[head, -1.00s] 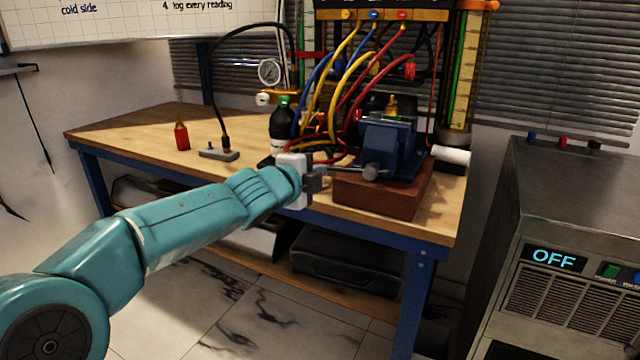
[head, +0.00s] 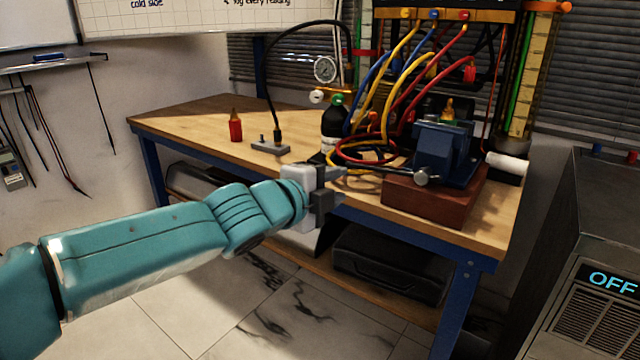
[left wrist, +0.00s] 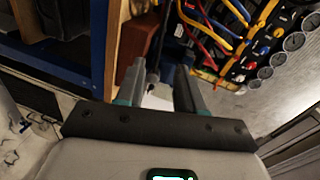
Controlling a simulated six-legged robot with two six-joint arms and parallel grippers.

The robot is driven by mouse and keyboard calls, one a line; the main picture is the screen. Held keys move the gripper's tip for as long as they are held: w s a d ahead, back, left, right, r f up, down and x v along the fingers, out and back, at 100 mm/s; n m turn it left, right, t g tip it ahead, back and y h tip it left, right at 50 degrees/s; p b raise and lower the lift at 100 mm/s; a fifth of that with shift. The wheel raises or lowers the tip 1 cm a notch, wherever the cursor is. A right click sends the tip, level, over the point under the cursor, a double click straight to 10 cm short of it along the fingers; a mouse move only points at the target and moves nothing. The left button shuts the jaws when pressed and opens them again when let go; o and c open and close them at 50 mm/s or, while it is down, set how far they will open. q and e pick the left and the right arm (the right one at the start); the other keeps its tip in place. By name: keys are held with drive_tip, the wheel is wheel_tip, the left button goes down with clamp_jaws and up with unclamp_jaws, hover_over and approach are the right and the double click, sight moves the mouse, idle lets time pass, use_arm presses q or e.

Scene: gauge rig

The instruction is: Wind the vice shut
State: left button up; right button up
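The blue vice (head: 446,148) stands on a red-brown block (head: 432,203) at the bench's front right. Its screw ends in a round grey head (head: 421,178), and a thin bar handle (head: 385,169) reaches left from it. A brass fitting (head: 447,112) shows at the top of the vice; whether the jaws touch it I cannot tell. My left gripper (head: 328,190) is in front of the bench edge, left of the vice. In the left wrist view its fingers (left wrist: 160,88) are apart, and a dark rod end (left wrist: 153,78) shows between or beyond them, not clamped. My right gripper is not in view.
Red, blue and yellow hoses (head: 400,90) hang behind the vice. A black bottle (head: 334,128), red bottle (head: 236,127) and grey switch box (head: 270,147) stand on the bench (head: 195,115). A grey unit reading OFF (head: 590,260) is at right. The bench's left part is mostly clear.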

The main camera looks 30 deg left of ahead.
use_arm(q)
drive_tip(key=s, duration=0.2)
drive_tip(key=s+p, duration=0.1)
drive_tip(key=s, duration=0.1)
drive_tip(key=shift+a+r, duration=0.1)
drive_tip(key=shift+r, duration=0.25)
drive_tip(key=shift+c, duration=0.3)
